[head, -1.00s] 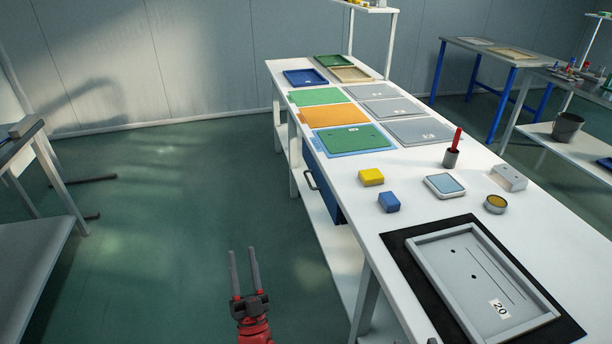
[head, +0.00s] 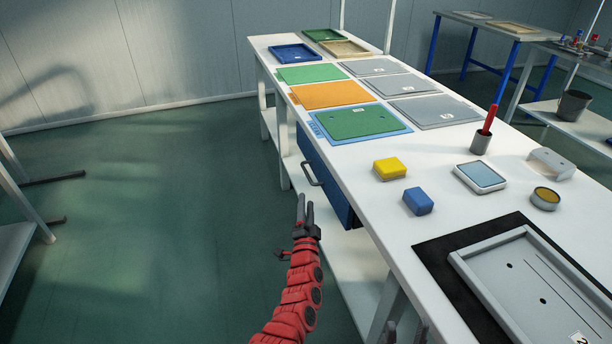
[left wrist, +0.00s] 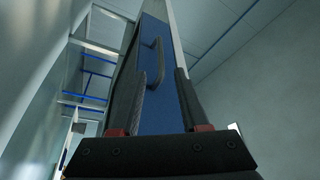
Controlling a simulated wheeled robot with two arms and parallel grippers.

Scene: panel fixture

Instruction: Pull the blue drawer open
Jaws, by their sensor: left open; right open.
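The blue drawer (head: 337,196) sits under the left edge of the long white table, with its front close to the table edge. Its dark bar handle (head: 310,174) faces left, toward the open floor. My left gripper (head: 305,204) is open and empty, just in front of and below the handle in the head view. In the left wrist view the handle (left wrist: 155,62) shows beyond the open fingers (left wrist: 162,88), apart from them, against the blue drawer front (left wrist: 158,118). My right gripper (head: 406,331) shows only its fingertips at the bottom edge, open, beside the table.
The white table (head: 370,205) holds a yellow block (head: 390,169), a blue block (head: 418,201), a cup with a red stick (head: 481,142), several coloured panels and a grey tray (head: 475,266). Table legs and a lower shelf (head: 345,262) stand below.

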